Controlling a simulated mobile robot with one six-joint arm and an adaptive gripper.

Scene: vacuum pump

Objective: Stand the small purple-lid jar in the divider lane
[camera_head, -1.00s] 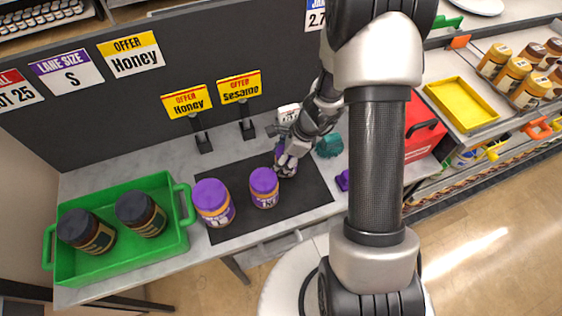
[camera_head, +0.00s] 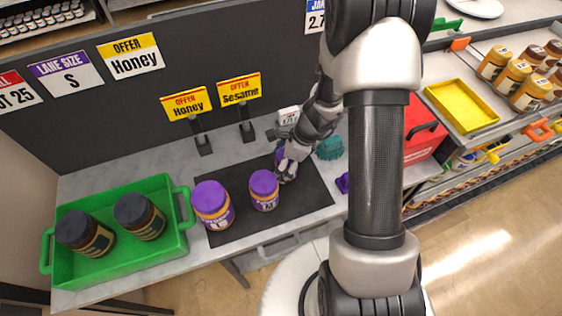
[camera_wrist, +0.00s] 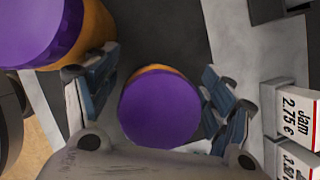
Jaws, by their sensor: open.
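The small purple-lid jar (camera_wrist: 160,108) stands upright on the dark mat (camera_head: 305,203), seen from above in the wrist view. In the head view only part of its purple lid (camera_head: 280,156) shows behind my fingers. My gripper (camera_head: 287,170) is low over it. In the wrist view its open fingers (camera_wrist: 152,90) stand on either side of the jar, with a gap visible at the right. Two larger purple-lid jars, one medium (camera_head: 264,190) and one large (camera_head: 212,204), stand to the left on the mat. I cannot make out the divider lane.
A green crate (camera_head: 187,212) with two dark-lid jars stands at the left. Honey (camera_head: 187,103) and Sesame (camera_head: 239,88) signs stand behind the mat. A teal object (camera_head: 330,147) and a red box (camera_head: 425,130) are to the right. A yellow tray (camera_head: 461,104) lies on the right shelf.

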